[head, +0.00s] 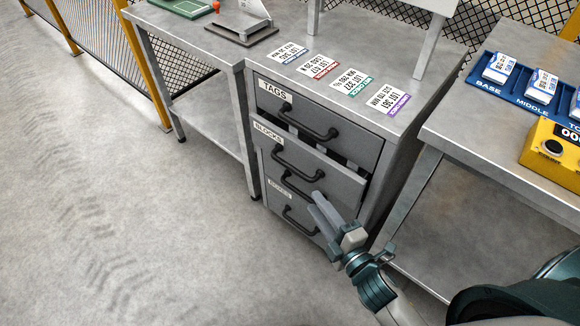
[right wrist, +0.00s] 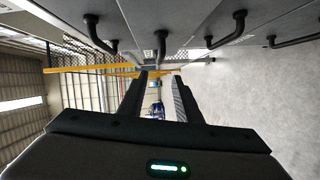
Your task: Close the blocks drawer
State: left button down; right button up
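The grey blocks drawer (head: 335,182), labelled BLOCKS, stands partly pulled out below the TAGS drawer (head: 290,112). A dark gap shows above its front. Its black bar handle (head: 298,163) is clear of the gripper. My right gripper (head: 319,206) is in front of the lower drawers, below and a little right of that handle. In the right wrist view, my right gripper (right wrist: 160,80) has its fingers apart with nothing between them. Several black handles show above them there; I cannot tell which belongs to the blocks drawer. My left gripper is out of view.
The cabinet top (head: 345,60) holds several lot cards. A lower drawer handle (head: 298,220) is close to my right gripper. A bench at the right carries a blue tray (head: 510,90) and a yellow device (head: 553,150). The floor (head: 120,200) at the left is clear.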

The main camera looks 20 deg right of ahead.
aim_at(291, 166)
jog(key=x, duration=1.5)
jog(key=shift+w, duration=0.3)
grip_shut()
